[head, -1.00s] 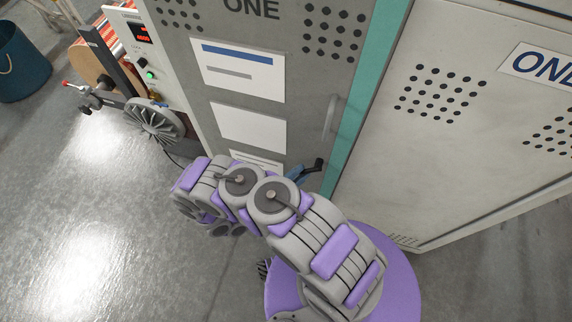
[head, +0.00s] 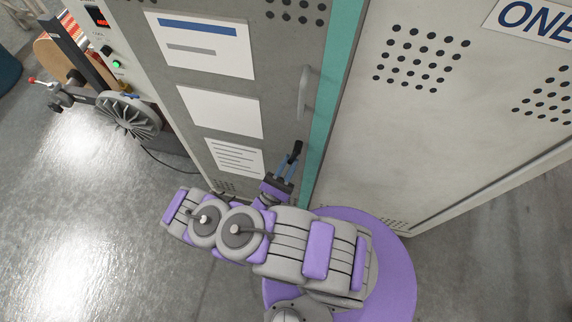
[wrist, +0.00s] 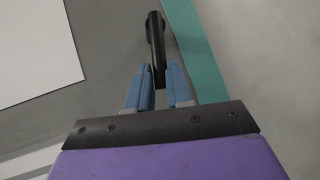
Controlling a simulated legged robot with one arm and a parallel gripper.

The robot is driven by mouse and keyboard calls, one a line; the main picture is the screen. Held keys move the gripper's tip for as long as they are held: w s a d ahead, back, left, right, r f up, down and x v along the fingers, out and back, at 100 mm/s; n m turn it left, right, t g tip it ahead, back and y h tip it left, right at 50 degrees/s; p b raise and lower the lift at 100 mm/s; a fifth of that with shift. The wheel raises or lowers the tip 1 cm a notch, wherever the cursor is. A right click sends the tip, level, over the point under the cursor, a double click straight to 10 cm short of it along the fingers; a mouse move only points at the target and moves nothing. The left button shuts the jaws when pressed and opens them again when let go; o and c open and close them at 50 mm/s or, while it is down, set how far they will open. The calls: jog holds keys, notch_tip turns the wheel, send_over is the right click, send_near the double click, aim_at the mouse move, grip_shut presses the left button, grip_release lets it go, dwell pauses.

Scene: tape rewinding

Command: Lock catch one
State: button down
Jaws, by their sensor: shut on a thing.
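The catch (head: 296,151) is a small black lever on the grey cabinet door, beside the teal edge strip and below the door's handle. In the wrist view the black catch (wrist: 155,40) runs from top centre down between my blue fingers. My gripper (head: 286,165) reaches up to it from below. In the wrist view my gripper (wrist: 160,77) is shut on the catch's lower end, one finger on each side. The fingers hide part of that end.
The cabinet door (head: 290,60) carries white sheets (head: 221,110) and a pale vertical handle (head: 304,92). A second panel marked ONE (head: 450,110) stands to the right. A machine with a grey fan-like wheel (head: 128,115) stands at left. Grey floor is open at lower left.

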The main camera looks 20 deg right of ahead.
jog(key=shift+s+d+r+n+t+y, duration=0.15)
jog(key=shift+d+n+t, duration=0.15)
jog(key=shift+n+t, duration=0.2)
jog(key=shift+s+d+n+t+y, duration=0.15)
jog(key=shift+d+n+t, duration=0.1)
jog(key=shift+n+t, duration=0.2)
jog(key=shift+w, duration=0.1)
jog(key=c, duration=1.1)
grip_release()
jog(key=shift+w+a, duration=0.1)
jog(key=shift+a, duration=0.1)
